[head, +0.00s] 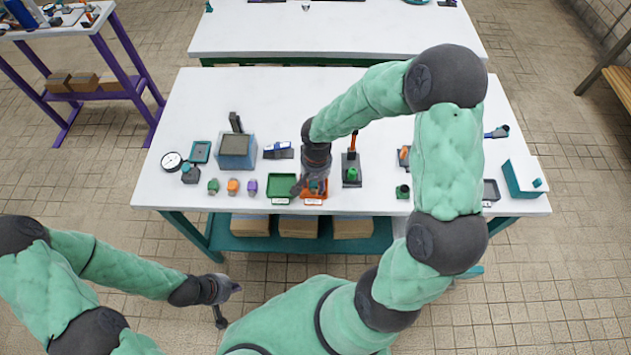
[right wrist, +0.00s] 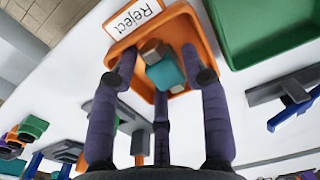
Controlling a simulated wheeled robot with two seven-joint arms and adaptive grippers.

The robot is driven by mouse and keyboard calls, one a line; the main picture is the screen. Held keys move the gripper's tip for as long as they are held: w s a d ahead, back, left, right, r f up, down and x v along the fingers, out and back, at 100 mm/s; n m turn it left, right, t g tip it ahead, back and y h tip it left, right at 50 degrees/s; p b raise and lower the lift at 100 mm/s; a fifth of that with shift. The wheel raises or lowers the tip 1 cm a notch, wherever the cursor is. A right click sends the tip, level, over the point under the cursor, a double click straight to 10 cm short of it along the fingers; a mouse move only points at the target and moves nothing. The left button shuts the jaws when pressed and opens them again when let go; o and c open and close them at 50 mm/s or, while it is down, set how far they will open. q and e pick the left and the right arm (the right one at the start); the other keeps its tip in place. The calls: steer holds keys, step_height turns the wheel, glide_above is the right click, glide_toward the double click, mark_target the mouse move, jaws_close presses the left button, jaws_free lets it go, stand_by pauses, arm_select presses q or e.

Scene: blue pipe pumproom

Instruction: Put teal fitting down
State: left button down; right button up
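The teal fitting (right wrist: 166,73), a small teal body with brownish ends, lies in the orange tray (right wrist: 190,22) marked "Reject" in the right wrist view. In the head view the orange tray (head: 314,201) is near the table's front edge, partly covered by my right gripper (head: 311,187). In the right wrist view the fingers of my right gripper (right wrist: 160,80) are spread around the fitting, with gaps at the sides; contact of the lower finger is unclear. My left gripper (head: 228,302) is empty in front of the table, its fingers apart.
A green tray (head: 281,178) sits just left of the orange one. Green, orange and purple fittings (head: 232,186) stand further left. A stand with a green part (head: 352,170) is close on the right.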

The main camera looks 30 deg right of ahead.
steer(key=shift+r, duration=0.15)
step_height(320, 180, up, 12)
steer(key=p, duration=0.4)
steer(key=shift+d, duration=0.1)
